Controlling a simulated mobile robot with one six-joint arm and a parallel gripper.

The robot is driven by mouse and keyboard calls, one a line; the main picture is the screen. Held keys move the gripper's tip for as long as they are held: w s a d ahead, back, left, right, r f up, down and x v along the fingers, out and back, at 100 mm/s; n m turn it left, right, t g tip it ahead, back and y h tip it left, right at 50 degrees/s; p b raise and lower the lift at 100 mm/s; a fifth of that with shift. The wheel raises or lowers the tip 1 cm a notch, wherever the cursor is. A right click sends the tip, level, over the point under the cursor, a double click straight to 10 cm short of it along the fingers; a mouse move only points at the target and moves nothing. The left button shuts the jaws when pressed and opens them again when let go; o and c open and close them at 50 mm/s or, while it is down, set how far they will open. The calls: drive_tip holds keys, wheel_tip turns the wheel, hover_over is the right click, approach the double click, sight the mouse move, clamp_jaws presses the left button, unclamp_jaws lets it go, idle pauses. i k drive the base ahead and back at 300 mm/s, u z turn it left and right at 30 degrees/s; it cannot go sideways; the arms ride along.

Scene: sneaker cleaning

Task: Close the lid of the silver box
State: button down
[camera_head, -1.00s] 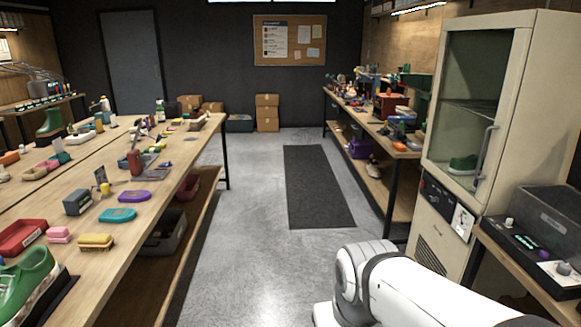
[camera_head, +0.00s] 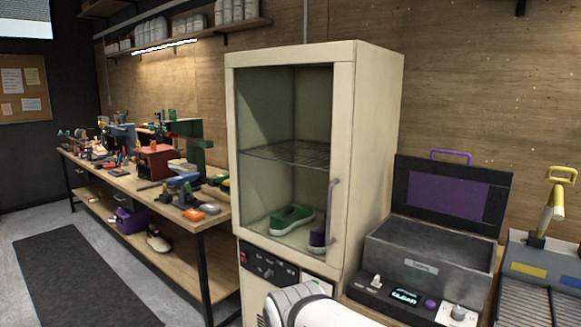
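The silver box (camera_head: 425,266) is a grey metal box at the right of the head view, on a bench beside the cream cabinet. Its dark lid (camera_head: 449,194) stands open, tilted up at the back, with a purple inner panel and a purple handle (camera_head: 451,155) on top. A control panel (camera_head: 406,298) with a lit green display and knobs is at its front. My white arm shows at the bottom of the view, left of the box. My gripper is out of view.
A cream cabinet (camera_head: 379,150) with a glass door stands left of the box, with a green shoe (camera_head: 291,220) inside. A ridged machine with a yellow-handled lever (camera_head: 553,214) is to the right. A cluttered workbench (camera_head: 218,206) runs along the wall. Floor with a dark mat (camera_head: 75,285) is clear at left.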

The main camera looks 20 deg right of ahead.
sight(456, 202)
drive_tip(key=z, duration=0.9)
drive_tip(key=i, duration=1.25)
drive_tip(key=z, duration=0.75)
drive_tip(key=k, duration=0.65)
drive_tip(key=z, duration=0.15)
drive_tip(key=i, duration=0.75)
drive_tip(key=u, duration=0.1)
